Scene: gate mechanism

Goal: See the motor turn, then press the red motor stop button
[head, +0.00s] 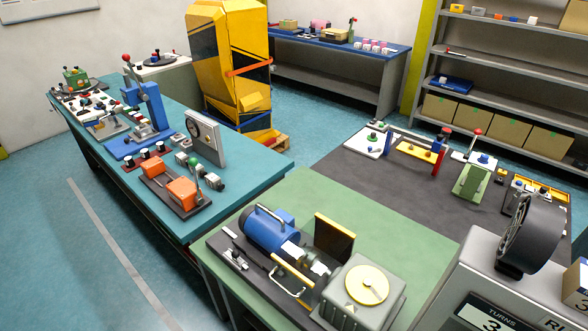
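A blue motor (272,229) lies on a dark base plate on the green table at the front. Beside it to the right is a grey housing (385,312) with a pale yellow disc (366,284) on top. One frame alone does not show whether the motor turns. I cannot make out a red stop button next to the motor. Red knobs show elsewhere: one at the far left (127,58) and one at the back right (478,131). Neither gripper is in view.
A teal bench (110,160) on the left carries several mechanisms, including an orange one (181,191). A grey box (500,287) with a turns display and a black wheel (530,235) stands at the front right. The dark tabletop (350,185) has free room. A yellow machine (230,60) stands behind.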

